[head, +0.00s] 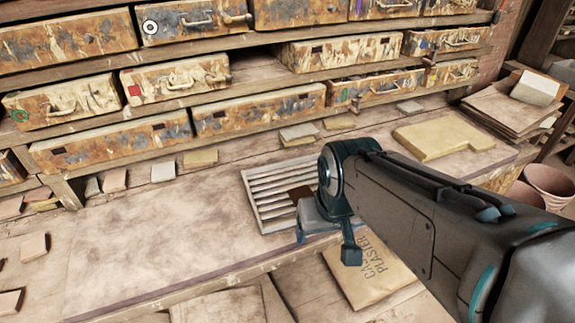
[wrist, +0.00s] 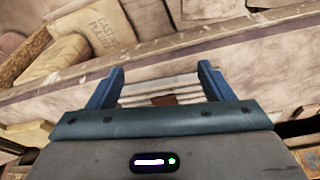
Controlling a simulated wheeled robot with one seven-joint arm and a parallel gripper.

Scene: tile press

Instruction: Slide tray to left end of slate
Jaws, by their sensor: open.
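A pale slatted tray (head: 268,190) lies on the broad flat slate (head: 150,235), around the middle of its length. A small dark brown tile (head: 300,193) lies in the tray, partly hidden by my gripper. My gripper (head: 326,243) is open at the tray's near right part, pointing down. In the wrist view, the tray (wrist: 150,90) shows between the two blue fingers (wrist: 160,82), with the brown tile (wrist: 163,100) near the middle. I cannot tell whether the fingers touch the tray. My arm hides the slate just right of the tray.
The slate left of the tray is clear. Loose tiles (head: 34,247) lie beyond its left end. A yellowish slab (head: 443,139) lies at the right. Drawers (head: 110,145) line the back. A plaster bag (head: 370,275) lies below the front edge.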

